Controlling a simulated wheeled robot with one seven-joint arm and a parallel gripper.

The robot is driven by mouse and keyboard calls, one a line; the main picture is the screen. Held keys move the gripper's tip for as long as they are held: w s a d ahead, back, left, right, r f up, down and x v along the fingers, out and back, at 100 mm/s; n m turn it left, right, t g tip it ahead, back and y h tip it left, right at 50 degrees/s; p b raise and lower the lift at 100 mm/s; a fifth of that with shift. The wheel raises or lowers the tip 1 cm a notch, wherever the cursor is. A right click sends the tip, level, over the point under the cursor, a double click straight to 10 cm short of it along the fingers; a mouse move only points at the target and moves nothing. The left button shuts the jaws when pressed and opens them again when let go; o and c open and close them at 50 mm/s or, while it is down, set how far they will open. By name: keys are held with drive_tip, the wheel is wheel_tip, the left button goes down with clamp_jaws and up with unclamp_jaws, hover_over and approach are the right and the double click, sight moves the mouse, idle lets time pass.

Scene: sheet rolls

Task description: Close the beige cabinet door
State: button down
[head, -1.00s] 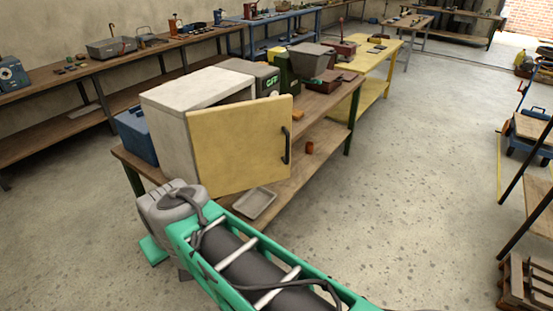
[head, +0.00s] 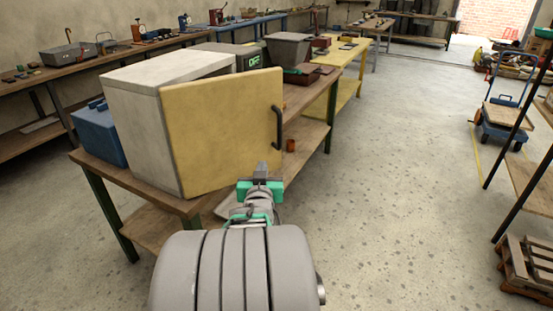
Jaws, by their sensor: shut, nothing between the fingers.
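The beige cabinet door (head: 222,130) is a yellowish-beige panel on a pale grey cabinet (head: 140,125) that stands on a wooden workbench. The door joins the cabinet along its left edge, and its right side reaches past the cabinet's top, so it looks partly open. A dark bar handle (head: 277,127) is upright near its right edge. My gripper (head: 260,178), dark with green parts, is shut and empty at the door's lower right corner, below the handle. I cannot tell whether it touches the door. The cabinet's inside is hidden behind the door.
The workbench (head: 135,182) has a lower shelf. A blue box (head: 98,132) stands left of the cabinet, and a grey bin (head: 288,49) stands behind it. An orange cup (head: 290,146) is right of the door. The floor to the right is clear up to a blue trolley (head: 503,115).

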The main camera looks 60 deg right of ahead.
drive_tip(key=s+d+h, duration=0.2)
drive_tip(key=s, duration=0.1)
drive_tip(key=p, duration=0.1)
approach(279, 138)
drive_tip(key=shift+m+g, duration=0.3)
drive_tip(key=shift+m, duration=0.1)
drive_tip(key=x, duration=0.5)
drive_tip(key=shift+w+d+r, duration=0.15)
drive_tip(key=shift+d+r, duration=0.05)
drive_tip(key=shift+w+d, duration=0.3)
drive_tip(key=shift+d, duration=0.3)
